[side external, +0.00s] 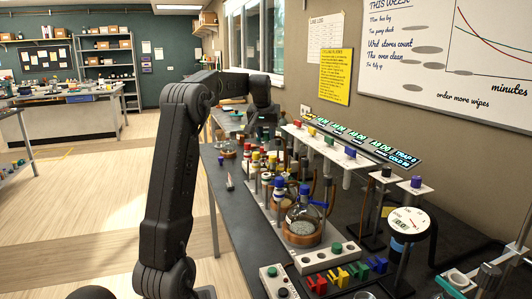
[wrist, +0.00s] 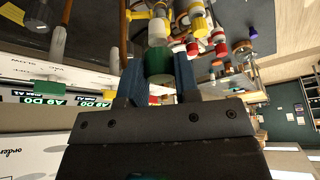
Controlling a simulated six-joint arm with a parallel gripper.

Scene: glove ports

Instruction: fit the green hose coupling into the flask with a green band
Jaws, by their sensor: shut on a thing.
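The green hose coupling (wrist: 158,64) is between the two fingers of my gripper (wrist: 160,74) in the wrist view, and the fingers are shut on it. In the side external view my gripper (side external: 264,128) is at the far end of the bench, above the glassware and left of the raised rail. The coupling is too small to make out there. I cannot pick out a flask with a green band in either view; several flasks behind the front one are partly hidden.
A flask with blue fittings (side external: 303,222) stands in a brown ring at the front. Yellow- and red-capped glassware (side external: 256,160) crowds behind it. A white rail (side external: 340,157) with coloured couplings runs along the right. A round gauge (side external: 408,221) stands at the front right.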

